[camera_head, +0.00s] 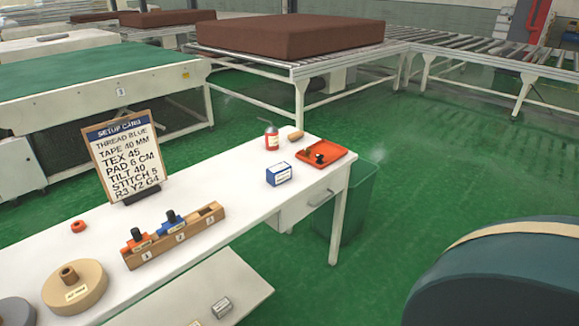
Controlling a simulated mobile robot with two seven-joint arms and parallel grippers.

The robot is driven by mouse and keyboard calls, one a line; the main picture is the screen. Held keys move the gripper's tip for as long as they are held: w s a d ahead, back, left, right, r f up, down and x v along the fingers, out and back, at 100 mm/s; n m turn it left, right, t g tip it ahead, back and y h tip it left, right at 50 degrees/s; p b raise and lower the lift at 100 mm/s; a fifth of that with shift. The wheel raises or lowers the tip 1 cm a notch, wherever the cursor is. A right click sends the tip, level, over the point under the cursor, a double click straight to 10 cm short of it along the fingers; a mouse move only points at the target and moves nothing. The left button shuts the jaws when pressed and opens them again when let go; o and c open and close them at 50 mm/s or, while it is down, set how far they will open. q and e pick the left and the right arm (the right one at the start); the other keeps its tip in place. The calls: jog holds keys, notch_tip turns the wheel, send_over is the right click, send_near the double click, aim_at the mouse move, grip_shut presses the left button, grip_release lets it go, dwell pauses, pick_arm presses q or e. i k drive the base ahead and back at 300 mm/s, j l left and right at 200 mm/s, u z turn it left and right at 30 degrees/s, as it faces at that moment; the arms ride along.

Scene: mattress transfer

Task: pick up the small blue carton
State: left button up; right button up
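The small blue carton (279,174) stands on the white table, right of the middle of its top. It is blue with a white label band on its front side. Nothing touches it. Neither of my grippers shows in the head view.
The white table (232,190) is bare just left of the carton.

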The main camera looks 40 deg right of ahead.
aim_at(280, 172)
jog(key=i+l, duration=0.1)
jog(key=l, duration=0.75)
jog(key=i+l+z, duration=0.1)
jog(key=l, duration=0.35)
jog(key=i+l, duration=0.1)
jog(key=l, duration=0.3)
jog(key=i+l, duration=0.1)
jog(key=l, duration=0.35)
